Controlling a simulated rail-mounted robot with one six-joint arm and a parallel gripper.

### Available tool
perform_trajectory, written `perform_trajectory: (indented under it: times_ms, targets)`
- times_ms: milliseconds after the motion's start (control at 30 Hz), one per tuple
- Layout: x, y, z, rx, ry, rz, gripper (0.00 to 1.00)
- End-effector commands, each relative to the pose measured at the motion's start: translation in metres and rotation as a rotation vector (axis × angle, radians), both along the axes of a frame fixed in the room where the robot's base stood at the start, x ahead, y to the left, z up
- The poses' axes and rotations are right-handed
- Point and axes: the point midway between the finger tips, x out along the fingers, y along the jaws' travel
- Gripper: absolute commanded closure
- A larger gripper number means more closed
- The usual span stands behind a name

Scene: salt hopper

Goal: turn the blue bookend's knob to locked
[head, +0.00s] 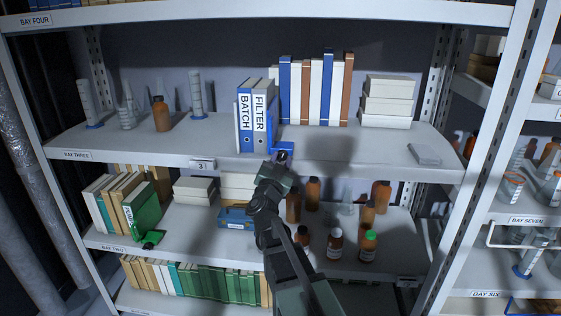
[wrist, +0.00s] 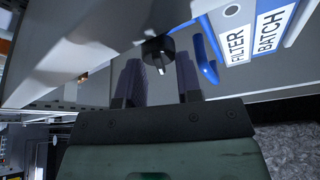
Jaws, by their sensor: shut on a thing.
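The blue bookend (head: 288,147) stands on the upper shelf, just right of the BATCH and FILTER binders. Its blue upright (wrist: 206,58) also shows in the wrist view. The knob (wrist: 157,47) is black with a white mark on it. In the head view it is mostly hidden by my gripper (head: 281,162), which reaches up to it from the front. In the wrist view my gripper (wrist: 159,70) has one finger on each side of the knob and is shut on it. I cannot read any lock label.
The FILTER binder (head: 259,112) and BATCH binder (head: 245,122) stand close left of the bookend. A row of books (head: 315,92) is behind it. White boxes (head: 388,103) and a grey slab (head: 424,154) are to the right. Bottles (head: 335,243) stand on the shelf below, beside my arm.

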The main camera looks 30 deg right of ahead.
Motion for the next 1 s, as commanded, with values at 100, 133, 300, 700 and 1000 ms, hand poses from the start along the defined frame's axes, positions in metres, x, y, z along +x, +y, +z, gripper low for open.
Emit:
perform_trajectory:
  times_ms: [100, 133, 300, 700, 1000]
  targets:
    - [0.0018, 0.0008, 0.0034, 0.086, -0.060, -0.001, 0.91]
    - [0.0019, 0.0011, 0.0035, 0.111, -0.075, 0.000, 0.91]
    - [0.0021, 0.0010, 0.0047, 0.244, -0.165, -0.002, 0.91]
    - [0.0027, 0.0018, 0.0068, 0.561, -0.376, -0.001, 0.91]
    - [0.0027, 0.0021, 0.0073, 0.779, -0.522, -0.001, 0.91]
